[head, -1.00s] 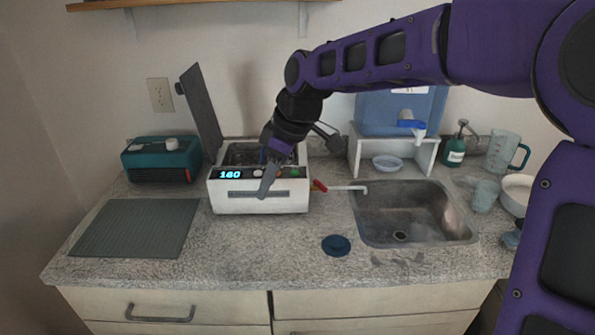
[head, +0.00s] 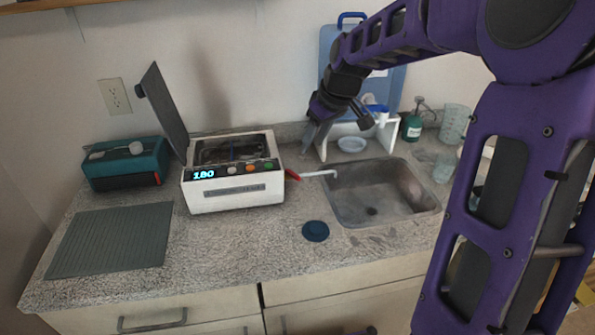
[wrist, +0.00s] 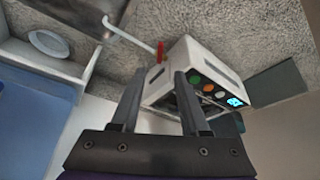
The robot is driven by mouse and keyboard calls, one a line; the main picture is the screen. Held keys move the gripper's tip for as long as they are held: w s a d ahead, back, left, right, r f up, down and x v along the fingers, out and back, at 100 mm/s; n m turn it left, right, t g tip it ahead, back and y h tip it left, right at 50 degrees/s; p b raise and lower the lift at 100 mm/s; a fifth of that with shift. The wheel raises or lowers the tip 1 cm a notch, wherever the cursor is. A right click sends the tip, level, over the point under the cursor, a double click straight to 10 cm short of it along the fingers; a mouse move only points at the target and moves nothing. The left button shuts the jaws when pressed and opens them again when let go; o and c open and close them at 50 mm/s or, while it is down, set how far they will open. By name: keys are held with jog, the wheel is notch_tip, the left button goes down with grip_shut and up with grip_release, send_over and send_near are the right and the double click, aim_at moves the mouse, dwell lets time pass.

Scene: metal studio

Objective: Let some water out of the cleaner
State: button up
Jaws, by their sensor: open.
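The cleaner (head: 235,196) is a white box with a lit blue display, coloured buttons and its dark lid (head: 165,110) raised. In the wrist view the cleaner (wrist: 184,62) is just beyond the fingers. A red valve handle (head: 292,175) is on its right side, and a white drain spout (head: 320,173) runs from there to the sink (head: 405,200). The wrist view also shows the red handle (wrist: 160,52) and spout (wrist: 128,33). My gripper (head: 307,142) is open and empty, above and behind the handle, apart from it. In the wrist view my gripper (wrist: 158,75) has its fingers spread below the handle.
A teal device (head: 125,163) and a grey mat (head: 110,238) are at left. A dark blue disc (head: 315,231) lies before the sink. A blue water tank (head: 385,88) on a white stand, a bowl (head: 351,144) and a green bottle (head: 411,126) are behind it. The front counter is mostly clear.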

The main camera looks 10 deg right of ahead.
aim_at(297, 175)
jog(key=b+x, duration=0.1)
jog(key=x, duration=1.1)
jog(key=shift+w+a+f, duration=0.1)
jog(key=shift+a+f, duration=0.05)
jog(key=shift+f, duration=0.05)
grip_shut()
